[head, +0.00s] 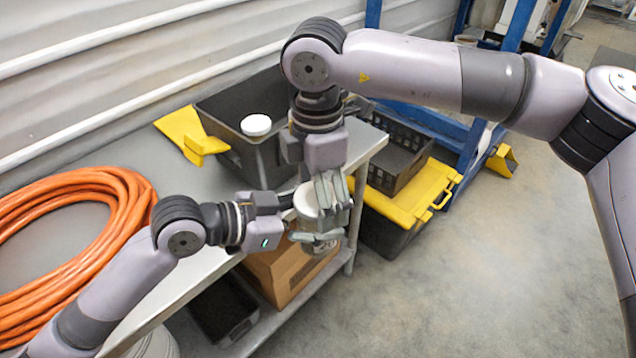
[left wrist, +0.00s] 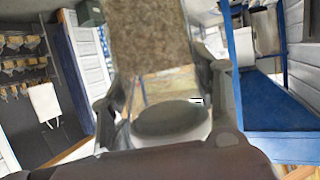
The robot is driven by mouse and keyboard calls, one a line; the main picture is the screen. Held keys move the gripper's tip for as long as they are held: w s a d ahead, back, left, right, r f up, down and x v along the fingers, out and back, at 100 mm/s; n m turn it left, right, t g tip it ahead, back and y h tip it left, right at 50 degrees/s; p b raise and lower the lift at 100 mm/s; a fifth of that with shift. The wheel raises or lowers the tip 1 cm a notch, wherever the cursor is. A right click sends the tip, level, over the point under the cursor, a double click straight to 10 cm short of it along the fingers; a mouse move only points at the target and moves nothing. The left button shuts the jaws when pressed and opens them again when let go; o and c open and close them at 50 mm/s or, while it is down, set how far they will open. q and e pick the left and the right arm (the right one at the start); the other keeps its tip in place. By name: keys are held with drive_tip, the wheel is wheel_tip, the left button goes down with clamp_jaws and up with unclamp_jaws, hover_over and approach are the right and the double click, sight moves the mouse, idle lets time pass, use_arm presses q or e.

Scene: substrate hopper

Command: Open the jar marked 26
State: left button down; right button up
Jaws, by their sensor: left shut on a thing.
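A jar with a white lid (head: 305,199) is held out in front of the table's right end, between my two grippers. My left gripper (head: 292,212) comes from the left and is shut on the jar. In the left wrist view the left fingers (left wrist: 165,100) stand on either side of the clear jar (left wrist: 150,45), which holds brown, grainy matter. My right gripper (head: 332,195) points down at the lid from above, its fingers overlapping lid and jar; I cannot tell whether they grip it. No number is readable on the jar.
Another white lid (head: 256,125) shows at the black bin (head: 225,105) on the grey table (head: 110,150). An orange hose coil (head: 130,195) lies at the left. A cardboard box (head: 285,275) sits below.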

drive_tip(key=c, duration=1.1)
drive_tip(key=o, duration=1.2)
